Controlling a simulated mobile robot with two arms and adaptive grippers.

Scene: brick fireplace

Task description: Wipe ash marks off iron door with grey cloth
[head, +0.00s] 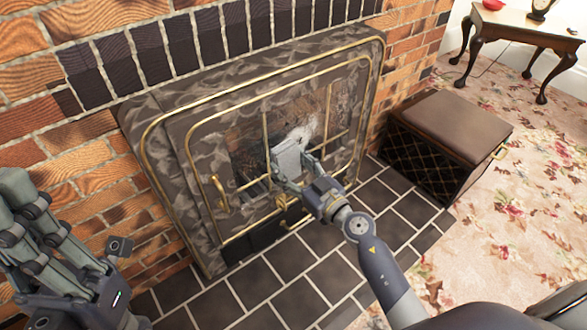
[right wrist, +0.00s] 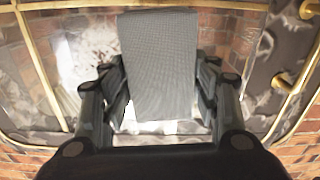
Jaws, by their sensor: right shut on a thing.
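The iron door (head: 180,155) is a dark, mottled fireplace front with brass trim and a glazed middle. A whitish smear (head: 303,132) shows on the pane; pale patches also show behind the cloth in the right wrist view (right wrist: 95,50). My right gripper (head: 284,172) is shut on the grey cloth (head: 289,155), which looks like a flat, folded pad in the right wrist view (right wrist: 158,65). The cloth is in front of the pane and hides part of it; I cannot tell whether it touches. My left gripper (head: 35,225) is at the left edge, away from the door, its jaw opening unclear.
Brass bars and a handle (head: 220,192) stand out from the door. A dark box with a brown lid (head: 450,125) stands right of the tiled hearth (head: 280,285). A wooden side table (head: 525,30) is at the top right. Floral carpet (head: 510,220) is clear at right.

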